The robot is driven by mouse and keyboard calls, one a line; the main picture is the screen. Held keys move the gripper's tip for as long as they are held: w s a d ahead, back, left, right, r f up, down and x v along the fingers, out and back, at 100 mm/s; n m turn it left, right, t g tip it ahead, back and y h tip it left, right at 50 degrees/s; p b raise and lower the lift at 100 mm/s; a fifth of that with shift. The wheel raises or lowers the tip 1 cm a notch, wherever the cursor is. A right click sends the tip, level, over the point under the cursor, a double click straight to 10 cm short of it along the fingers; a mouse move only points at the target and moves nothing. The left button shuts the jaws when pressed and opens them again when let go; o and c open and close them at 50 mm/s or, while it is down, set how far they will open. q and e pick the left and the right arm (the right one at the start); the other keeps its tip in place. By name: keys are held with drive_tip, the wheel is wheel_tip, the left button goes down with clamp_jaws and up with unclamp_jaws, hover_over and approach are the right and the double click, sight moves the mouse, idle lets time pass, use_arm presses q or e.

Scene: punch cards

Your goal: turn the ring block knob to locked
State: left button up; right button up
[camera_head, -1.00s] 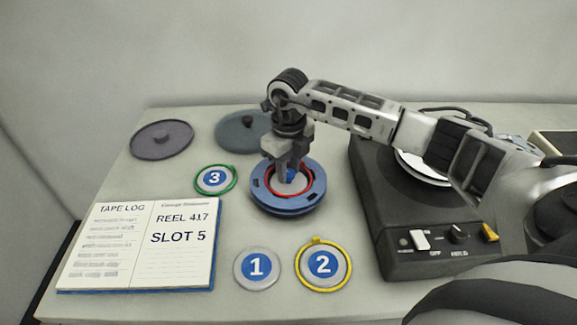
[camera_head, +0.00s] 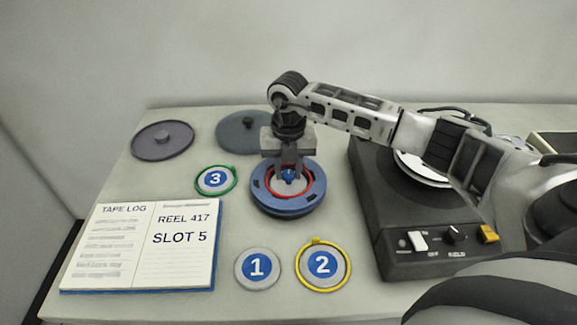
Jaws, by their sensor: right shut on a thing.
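The ring block (camera_head: 288,205) is a round blue disc lying on the table near the middle of the head view. A red ring (camera_head: 309,190) lies around its centre, with a small blue knob (camera_head: 289,178) in the middle. My right gripper (camera_head: 289,172) points straight down over the block and is shut on the knob. Its fingers partly hide the knob. I cannot read any locked mark on the block. My left gripper is not in view.
A dark device (camera_head: 420,250) with switches stands to the right, under my right arm. An open tape log (camera_head: 140,246) lies at left. Numbered discs 1 (camera_head: 257,268), 2 (camera_head: 322,264) and 3 (camera_head: 215,179) lie around the block. Grey lids (camera_head: 162,141) lie at the back.

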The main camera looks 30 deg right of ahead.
drive_tip(key=m, duration=0.3)
drive_tip(key=shift+w+r+p, duration=0.1)
drive_tip(key=shift+r+p, duration=0.05)
drive_tip(key=shift+p, duration=0.2)
drive_tip(key=shift+m, duration=0.7)
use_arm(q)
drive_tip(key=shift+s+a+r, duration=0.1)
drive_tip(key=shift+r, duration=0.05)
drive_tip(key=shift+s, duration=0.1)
use_arm(e)
drive_tip(key=shift+d+m, duration=0.1)
drive_tip(key=shift+m, duration=0.3)
drive_tip(key=o, duration=1)
drive_tip(key=shift+c, duration=0.2)
